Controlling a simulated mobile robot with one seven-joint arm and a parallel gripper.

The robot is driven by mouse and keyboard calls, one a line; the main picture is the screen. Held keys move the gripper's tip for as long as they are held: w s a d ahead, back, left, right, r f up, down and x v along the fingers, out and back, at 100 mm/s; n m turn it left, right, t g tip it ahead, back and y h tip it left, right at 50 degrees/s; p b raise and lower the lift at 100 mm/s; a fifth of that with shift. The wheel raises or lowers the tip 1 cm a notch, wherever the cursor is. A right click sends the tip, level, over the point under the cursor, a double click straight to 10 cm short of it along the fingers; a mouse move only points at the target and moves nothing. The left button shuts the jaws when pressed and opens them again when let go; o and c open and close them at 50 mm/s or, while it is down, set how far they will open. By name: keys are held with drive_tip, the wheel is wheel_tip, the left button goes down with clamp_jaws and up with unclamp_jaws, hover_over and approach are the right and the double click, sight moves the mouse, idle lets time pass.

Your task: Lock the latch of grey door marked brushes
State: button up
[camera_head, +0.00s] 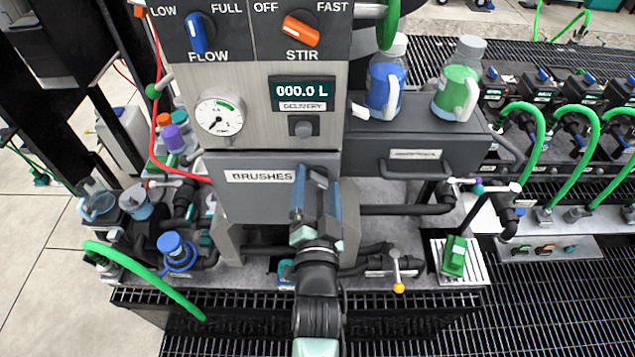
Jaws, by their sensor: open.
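The grey door (235,200) marked BRUSHES is in the lower middle of the machine's front, below the gauge and display panel. It looks closed, with its face flat to the front. My gripper (316,178) reaches up from the bottom of the view to the right part of this door, just right of the label. Its jaws are open, and I see nothing held between them. The latch cannot be made out; the gripper covers the door's right part. Whether the gripper touches the door cannot be told.
Above are a pressure gauge (220,116), a delivery display (303,92), and blue (197,33) and orange (300,29) knobs. A grey drawer (415,168) is at right, with two bottles above it. A yellow-tipped valve (396,270), pipes and a green hose (150,278) surround the lower front.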

clamp_jaws()
idle(0.4)
drive_tip(key=shift+n, duration=0.3)
drive_tip(key=n+b, duration=0.1)
drive_tip(key=n, duration=0.1)
drive_tip(key=shift+f+n+b, duration=0.1)
drive_tip(key=shift+n+b, duration=0.25)
drive_tip(key=shift+n, duration=0.05)
drive_tip(key=shift+n+b, duration=0.6)
drive_tip(key=shift+n, duration=1.6)
unclamp_jaws()
